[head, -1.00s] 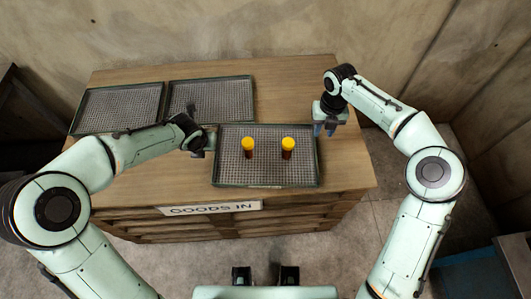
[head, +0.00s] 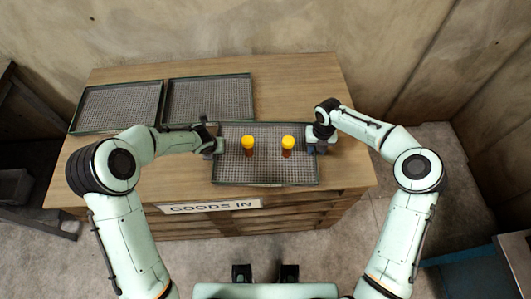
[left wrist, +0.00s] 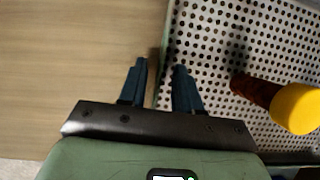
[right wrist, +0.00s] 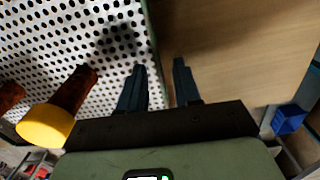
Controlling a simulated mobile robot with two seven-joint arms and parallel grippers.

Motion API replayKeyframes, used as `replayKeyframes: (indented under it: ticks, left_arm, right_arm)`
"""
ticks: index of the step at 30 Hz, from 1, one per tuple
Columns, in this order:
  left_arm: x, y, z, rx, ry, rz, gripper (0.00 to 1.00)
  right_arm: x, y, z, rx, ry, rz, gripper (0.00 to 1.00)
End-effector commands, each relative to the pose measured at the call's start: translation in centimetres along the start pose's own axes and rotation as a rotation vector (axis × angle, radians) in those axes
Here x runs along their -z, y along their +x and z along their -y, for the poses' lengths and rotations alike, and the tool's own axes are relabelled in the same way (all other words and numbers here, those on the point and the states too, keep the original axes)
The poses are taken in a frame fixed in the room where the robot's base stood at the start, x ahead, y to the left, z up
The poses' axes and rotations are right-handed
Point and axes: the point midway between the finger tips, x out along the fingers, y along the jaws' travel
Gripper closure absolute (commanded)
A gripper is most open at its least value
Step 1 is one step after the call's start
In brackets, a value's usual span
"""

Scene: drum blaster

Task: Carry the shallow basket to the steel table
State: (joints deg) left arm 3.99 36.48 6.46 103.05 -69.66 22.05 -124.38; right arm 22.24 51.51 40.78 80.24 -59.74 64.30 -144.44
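The shallow basket (head: 266,172) is a dark-rimmed perforated tray on the wooden counter (head: 185,170) and holds two upright amber bottles with yellow caps (head: 248,143) (head: 287,143). My left gripper (head: 213,147) is at its left rim. In the left wrist view the fingers (left wrist: 160,85) are apart, with the rim line between them. My right gripper (head: 317,147) is at the right rim. In the right wrist view its fingers (right wrist: 158,85) are apart, one on each side of the rim line. Whether either finger touches the rim is unclear. I cannot identify the steel table for certain.
Two empty shallow trays (head: 115,106) (head: 210,100) lie at the counter's back left. A "GOODS IN" sign (head: 209,207) is on its front. A dark stand with a grey bin (head: 14,187) is at far left. A blue-sided unit (head: 465,272) is at lower right. Walls close off the back.

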Motion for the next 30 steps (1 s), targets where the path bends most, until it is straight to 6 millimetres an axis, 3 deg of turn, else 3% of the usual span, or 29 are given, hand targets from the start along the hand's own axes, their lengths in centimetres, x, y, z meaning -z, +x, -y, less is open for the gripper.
replayKeyframes:
  ticks: [9, 11, 12, 13, 30]
  left_arm:
    - [-0.02, 0.18, 0.01, 0.0, 0.0, 0.001, 0.67]
    - [-0.02, 0.18, 0.01, 0.0, 0.0, 0.001, 0.83]
    - [-0.02, 0.17, 0.02, 0.0, 0.0, 0.001, 0.96]
    - [-0.02, 0.17, 0.01, 0.0, 0.0, 0.001, 1.0]
    - [0.0, 0.15, 0.04, 0.001, 0.0, 0.0, 1.0]
  right_arm:
    - [0.0, 0.22, 0.01, 0.0, 0.001, 0.0, 0.67]
    - [0.0, 0.21, 0.01, 0.0, 0.001, 0.0, 0.83]
    - [0.0, 0.21, 0.01, 0.0, 0.001, 0.0, 0.96]
    - [0.0, 0.2, 0.01, 0.0, 0.001, 0.0, 1.0]
    - [-0.01, 0.16, 0.02, 0.0, 0.001, 0.0, 1.0]
